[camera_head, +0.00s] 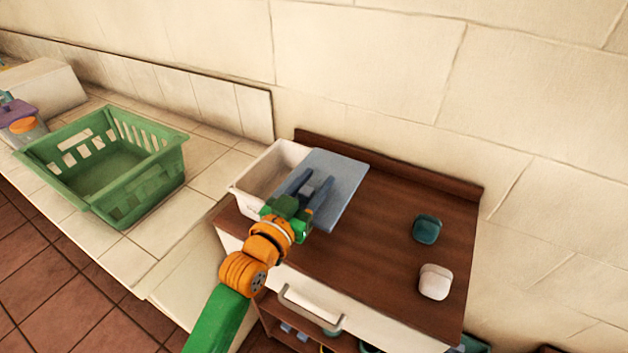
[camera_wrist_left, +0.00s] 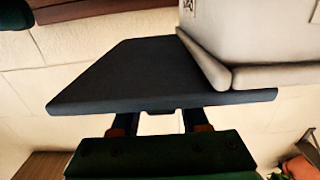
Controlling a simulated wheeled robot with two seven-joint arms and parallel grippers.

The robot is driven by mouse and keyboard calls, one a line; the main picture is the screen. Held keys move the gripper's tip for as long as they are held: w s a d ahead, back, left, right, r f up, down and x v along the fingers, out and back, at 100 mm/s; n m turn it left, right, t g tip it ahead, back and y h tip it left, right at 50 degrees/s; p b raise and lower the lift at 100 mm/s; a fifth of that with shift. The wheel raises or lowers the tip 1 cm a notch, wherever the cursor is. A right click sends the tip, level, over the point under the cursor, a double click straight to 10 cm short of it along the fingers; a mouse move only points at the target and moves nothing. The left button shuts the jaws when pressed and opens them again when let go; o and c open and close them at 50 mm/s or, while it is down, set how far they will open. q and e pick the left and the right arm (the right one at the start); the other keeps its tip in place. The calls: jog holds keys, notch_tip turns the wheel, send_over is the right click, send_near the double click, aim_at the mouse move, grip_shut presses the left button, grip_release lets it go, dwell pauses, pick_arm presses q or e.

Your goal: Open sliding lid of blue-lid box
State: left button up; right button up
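The box (camera_head: 250,181) is a white open-topped bin on the brown cabinet top in the head view; its white wall (camera_wrist_left: 245,45) shows at the upper right of the left wrist view. Its flat blue lid (camera_head: 345,178) is slid to the right, so the left part of the box is uncovered. The lid (camera_wrist_left: 130,80) looks dark in the left wrist view. My left gripper (camera_head: 308,184) is over the lid, its two fingers spread apart. In the left wrist view the lid's edge hides the fingertips, so contact is unclear. My right gripper is out of view.
A teal item (camera_head: 427,229) and a whitish item (camera_head: 435,281) lie on the cabinet top (camera_head: 390,215) to the right. A green basket (camera_head: 150,190) stands on the tiled counter at left. The wall is close behind. A drawer handle (camera_head: 310,312) sticks out in front.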

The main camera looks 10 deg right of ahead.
aim_at(303, 198)
pick_arm(q)
jog(key=shift+o, duration=0.7)
jog(key=shift+d, duration=0.1)
jog(key=b+v, duration=0.1)
jog(key=v, duration=0.6)
